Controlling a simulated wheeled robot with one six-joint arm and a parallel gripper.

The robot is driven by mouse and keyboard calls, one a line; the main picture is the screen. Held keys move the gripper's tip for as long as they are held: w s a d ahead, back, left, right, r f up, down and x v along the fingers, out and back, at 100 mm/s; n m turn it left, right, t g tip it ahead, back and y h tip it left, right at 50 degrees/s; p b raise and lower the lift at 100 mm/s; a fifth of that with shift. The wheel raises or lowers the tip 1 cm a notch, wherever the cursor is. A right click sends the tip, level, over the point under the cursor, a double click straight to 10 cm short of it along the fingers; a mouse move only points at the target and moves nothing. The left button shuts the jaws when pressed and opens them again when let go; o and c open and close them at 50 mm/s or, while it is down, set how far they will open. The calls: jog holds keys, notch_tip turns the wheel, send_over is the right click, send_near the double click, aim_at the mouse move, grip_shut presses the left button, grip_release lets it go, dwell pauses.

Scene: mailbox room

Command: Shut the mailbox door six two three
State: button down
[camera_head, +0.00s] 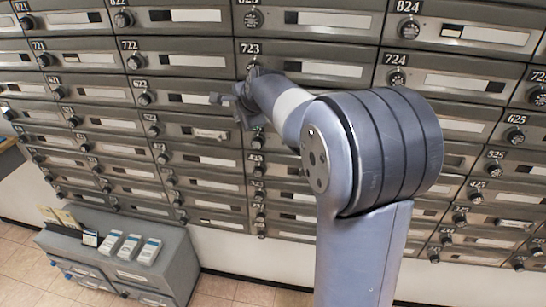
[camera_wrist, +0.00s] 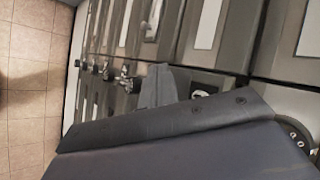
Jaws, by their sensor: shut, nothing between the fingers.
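The mailbox wall is a grid of grey metal doors with round dials and number plates. In the head view, the door marked 723 (camera_head: 318,70) looks flush with the wall. Door 623 would be just below it, but my arm and gripper cover that spot, so I cannot tell whether it is open or shut. My gripper (camera_head: 226,99) is shut and empty, pointing left in front of the wall, right of the door marked 622 (camera_head: 190,99). In the wrist view, my gripper (camera_wrist: 163,86) is close to the doors and dials; any contact is unclear.
A grey cabinet (camera_head: 190,262) with several cards and leaflets on top stands at the lower left. Tiled floor (camera_head: 18,262) is clear beside it. Dials stick out from the doors, such as the one by 724 (camera_head: 397,77).

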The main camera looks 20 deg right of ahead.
jog(key=shift+w+d, duration=0.15)
jog(key=shift+w, duration=0.35)
jog(key=shift+w+d, duration=0.15)
jog(key=shift+w, duration=0.35)
jog(key=shift+s, duration=0.1)
